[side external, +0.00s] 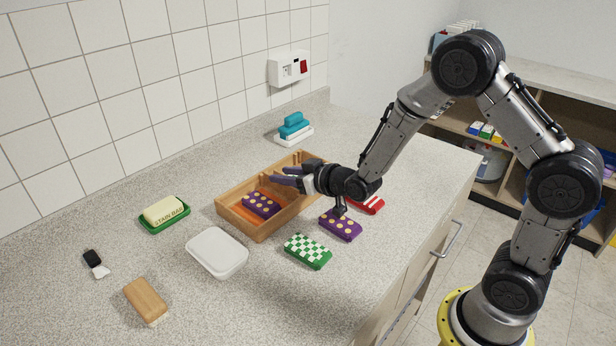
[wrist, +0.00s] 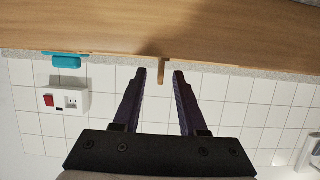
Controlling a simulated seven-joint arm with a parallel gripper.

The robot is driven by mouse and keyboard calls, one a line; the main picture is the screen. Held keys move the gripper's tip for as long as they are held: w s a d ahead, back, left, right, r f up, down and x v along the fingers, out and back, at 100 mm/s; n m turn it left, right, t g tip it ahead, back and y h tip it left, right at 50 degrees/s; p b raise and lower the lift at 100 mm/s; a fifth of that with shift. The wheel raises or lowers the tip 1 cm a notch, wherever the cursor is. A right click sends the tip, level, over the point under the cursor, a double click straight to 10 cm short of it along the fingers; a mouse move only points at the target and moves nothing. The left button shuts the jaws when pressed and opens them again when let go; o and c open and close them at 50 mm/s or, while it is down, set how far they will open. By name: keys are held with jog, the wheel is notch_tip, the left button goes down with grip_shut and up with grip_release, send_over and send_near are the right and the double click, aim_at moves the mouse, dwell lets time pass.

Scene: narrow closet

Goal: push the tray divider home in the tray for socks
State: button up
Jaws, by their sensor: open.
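The wooden tray (side external: 258,234) stands on the speckled counter, open at the top, with an orange inner floor. A purple sock bundle with yellow dots (side external: 261,204) lies in its near-left part. My gripper (side external: 274,176) is over the tray's far part, its purple fingers level and pointing left. In the wrist view my gripper (wrist: 160,73) is open, with a thin wooden piece (wrist: 163,72) showing edge-on between the fingertips. This looks like the divider, but I cannot tell how far it sits in its slot. The divider is not clear in the side view.
A purple dotted bundle (side external: 341,225), a green checked bundle (side external: 307,251) and a red striped one (side external: 367,204) lie right of the tray. A white lidded box (side external: 217,252), soap in a green dish (side external: 165,217) and a brush (side external: 146,301) stand left. The wall is behind.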

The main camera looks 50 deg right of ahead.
jog(key=v, duration=1.2)
jog(key=shift+s, duration=0.15)
jog(key=shift+r, duration=0.15)
